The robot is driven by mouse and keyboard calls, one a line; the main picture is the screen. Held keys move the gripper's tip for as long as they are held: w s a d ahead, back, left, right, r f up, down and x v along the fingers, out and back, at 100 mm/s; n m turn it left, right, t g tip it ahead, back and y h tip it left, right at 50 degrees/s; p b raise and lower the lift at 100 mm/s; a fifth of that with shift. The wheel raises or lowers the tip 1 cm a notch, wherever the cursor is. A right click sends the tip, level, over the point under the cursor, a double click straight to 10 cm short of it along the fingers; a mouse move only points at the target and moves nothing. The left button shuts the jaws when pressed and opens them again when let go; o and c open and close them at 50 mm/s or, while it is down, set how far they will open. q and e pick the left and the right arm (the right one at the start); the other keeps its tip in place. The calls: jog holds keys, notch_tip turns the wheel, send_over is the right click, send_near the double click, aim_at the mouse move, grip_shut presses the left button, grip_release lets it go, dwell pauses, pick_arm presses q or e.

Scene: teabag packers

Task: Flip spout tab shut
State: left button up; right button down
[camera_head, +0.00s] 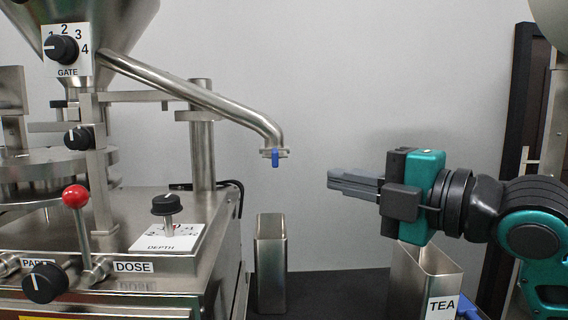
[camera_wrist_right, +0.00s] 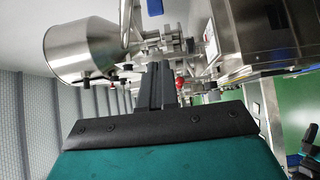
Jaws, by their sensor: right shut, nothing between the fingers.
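The spout (camera_head: 215,100) is a bent steel tube running down from the hopper to an end in the middle of the head view. A small blue tab (camera_head: 275,158) hangs at the spout's end. My right gripper (camera_head: 330,182) is shut and empty. It points left, to the right of the tab and a little lower in the picture, with a clear gap between them. Its shut fingers also show in the right wrist view (camera_wrist_right: 154,72). The tab cannot be made out in the wrist view. My left gripper is not in view.
A steel machine with a GATE knob (camera_head: 62,49), a red-ball lever (camera_head: 75,196) and a DEPTH knob (camera_head: 166,204) fills the left. An open steel canister (camera_head: 271,270) stands below the spout end. A TEA container (camera_head: 416,285) stands below my right gripper.

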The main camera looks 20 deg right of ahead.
jog(key=shift+w, duration=0.1)
jog(key=p, duration=0.1)
send_near(275, 157)
jog(key=s+a+x, duration=0.1)
jog(key=x, duration=0.5)
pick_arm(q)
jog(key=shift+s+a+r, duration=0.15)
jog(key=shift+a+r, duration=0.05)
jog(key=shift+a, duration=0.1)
pick_arm(e)
jog(key=shift+w+d+f, duration=0.1)
jog(key=shift+w+f, duration=0.2)
jog(key=shift+w, duration=0.25)
pick_arm(q)
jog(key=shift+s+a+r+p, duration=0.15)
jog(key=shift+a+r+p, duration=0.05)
jog(key=shift+p, duration=0.35)
pick_arm(e)
jog(key=w, duration=0.2)
jog(key=w+d, duration=0.1)
jog(key=shift+w+d, duration=0.15)
jog(key=shift+w, duration=0.25)
jog(key=shift+r, duration=0.1)
